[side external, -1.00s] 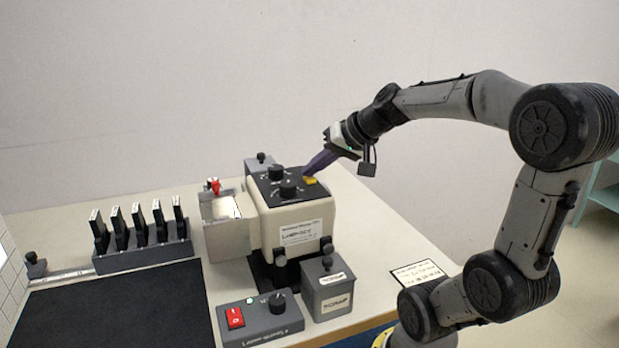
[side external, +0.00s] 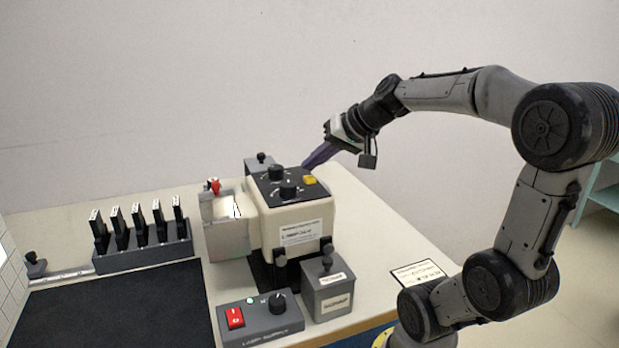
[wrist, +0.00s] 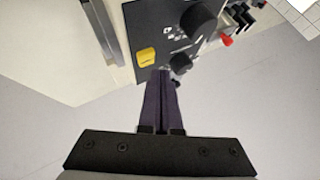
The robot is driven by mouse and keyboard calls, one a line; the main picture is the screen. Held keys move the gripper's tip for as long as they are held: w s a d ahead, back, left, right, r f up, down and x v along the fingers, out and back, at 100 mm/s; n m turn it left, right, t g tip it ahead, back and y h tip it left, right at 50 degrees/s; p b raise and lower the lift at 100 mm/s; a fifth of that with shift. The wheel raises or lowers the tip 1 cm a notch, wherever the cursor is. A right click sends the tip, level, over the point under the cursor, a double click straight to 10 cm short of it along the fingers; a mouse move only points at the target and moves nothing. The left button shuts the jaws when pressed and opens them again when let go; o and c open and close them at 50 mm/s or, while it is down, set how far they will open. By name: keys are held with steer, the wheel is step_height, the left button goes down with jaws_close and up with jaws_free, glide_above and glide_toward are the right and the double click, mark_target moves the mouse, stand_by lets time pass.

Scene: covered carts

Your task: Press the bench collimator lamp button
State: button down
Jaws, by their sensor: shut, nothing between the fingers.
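The bench collimator (side external: 297,222) is a cream box with a black top panel. A yellow button (side external: 310,180) sits on that panel near two black knobs (side external: 289,188). The yellow button also shows in the wrist view (wrist: 147,55), left of my fingertips. My gripper (side external: 304,168) has its purple fingers shut and empty, pointing down-left, with the tips just behind the button. In the wrist view my fingertips (wrist: 163,71) are at the panel's edge beside the button, apart from it in the picture. Their exact height above the panel is hard to tell.
A grey control box (side external: 262,318) with a red rocker switch (side external: 235,317) and a knob stands in front. A small grey lidded box (side external: 328,288) is beside it. A rack (side external: 145,257) of several black-and-white plates and a black mat (side external: 110,308) are at left.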

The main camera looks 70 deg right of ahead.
steer(key=shift+r, duration=0.1)
steer(key=shift+r, duration=2.4)
step_height(320, 180, up, 7)
glide_above(314, 179)
steer(key=s+a+f+n+g+y, duration=0.1)
steer(key=a+f+n, duration=0.2)
steer(key=a, duration=0.4)
steer(key=s+a+f+n+y, duration=0.2)
steer(key=a+n, duration=0.1)
steer(key=a, duration=0.5)
steer(key=s+f+n+g, duration=0.1)
steer(key=s+f+n, duration=0.1)
steer(key=s+f, duration=0.2)
steer(key=s+a+f+n+g+h, duration=0.1)
steer(key=s+f, duration=0.3)
steer(key=f, duration=0.7)
steer(key=shift+s+n+h, duration=0.25)
steer(key=shift+n+h, duration=0.05)
steer(key=shift+n, duration=0.6)
